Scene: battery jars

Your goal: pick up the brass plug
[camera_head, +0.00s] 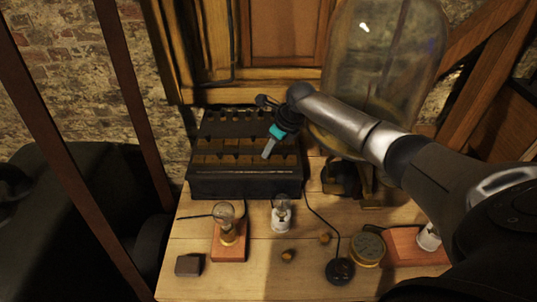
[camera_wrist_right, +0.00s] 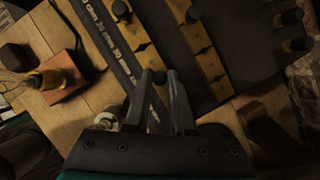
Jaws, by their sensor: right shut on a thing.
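A black box (camera_head: 245,183) with rows of brass bars and dark-knobbed plugs stands at the back of the wooden table. My right gripper (camera_head: 266,155) reaches down over the box from the right. In the right wrist view my right gripper (camera_wrist_right: 167,84) is shut on the dark round knob of the brass plug (camera_wrist_right: 159,76), which shows between its fingertips. The plug's brass part is hidden, so I cannot tell whether it is in a hole or clear of the box. Other plug knobs (camera_wrist_right: 120,8) stand on the brass bars (camera_wrist_right: 205,62). My left gripper is not in view.
A glass bell jar (camera_head: 385,60) stands at the back right, behind my arm. A bulb on a wooden base (camera_head: 229,241), a small bulb (camera_head: 282,215), a black knob with a cord (camera_head: 340,271) and a round brass case (camera_head: 368,249) stand in front. A dark block (camera_head: 189,265) lies front left.

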